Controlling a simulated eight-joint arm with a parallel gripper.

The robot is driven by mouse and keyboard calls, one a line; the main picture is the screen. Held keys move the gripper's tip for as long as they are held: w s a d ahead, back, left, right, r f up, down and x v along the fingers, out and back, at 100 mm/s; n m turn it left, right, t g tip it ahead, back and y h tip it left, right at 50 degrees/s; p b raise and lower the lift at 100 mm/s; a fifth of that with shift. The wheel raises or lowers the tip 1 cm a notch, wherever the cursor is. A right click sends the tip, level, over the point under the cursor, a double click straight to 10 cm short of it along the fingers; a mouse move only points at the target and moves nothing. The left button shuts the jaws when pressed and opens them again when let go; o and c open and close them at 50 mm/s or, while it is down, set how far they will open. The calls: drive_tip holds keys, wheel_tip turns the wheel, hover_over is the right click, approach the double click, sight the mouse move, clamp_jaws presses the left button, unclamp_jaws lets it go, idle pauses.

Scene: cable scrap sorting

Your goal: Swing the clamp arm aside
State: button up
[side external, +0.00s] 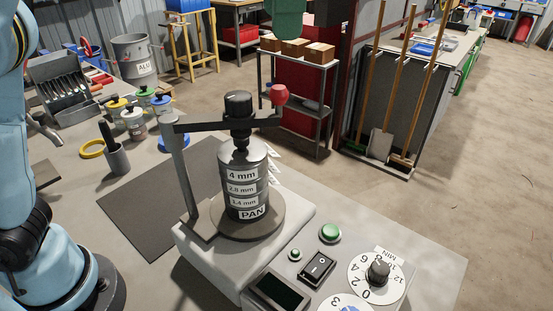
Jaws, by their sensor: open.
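The clamp arm (205,127) is a dark bar running from the top of a grey post (178,170) across the sieve stack. A red ball knob (279,95) is on its free end. A black knob (238,103) sits on the bar above the stack, with a threaded part below it reaching the stack's lid. My gripper is not in view; only blue links of my arm show at left.
The control panel (400,245) has a green button (330,232), a rocker switch (318,267) and dials. A dark mat (150,205) lies bare left of the shaker. A grey cup (116,158), several small jars and a yellow ring (92,149) stand farther left.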

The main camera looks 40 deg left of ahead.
sight(278, 86)
drive_tip(key=shift+w+a+f, duration=0.25)
drive_tip(key=shift+a+f, duration=0.05)
drive_tip(key=shift+f, duration=1.65)
drive_tip(key=shift+w+a+f, duration=0.25)
drive_tip(key=shift+a+f, duration=0.05)
drive_tip(key=shift+f, duration=1.65)
drive_tip(key=shift+w+a+f, duration=0.25)
drive_tip(key=shift+a+f, duration=0.05)
drive_tip(key=shift+f, duration=1.65)
clamp_jaws()
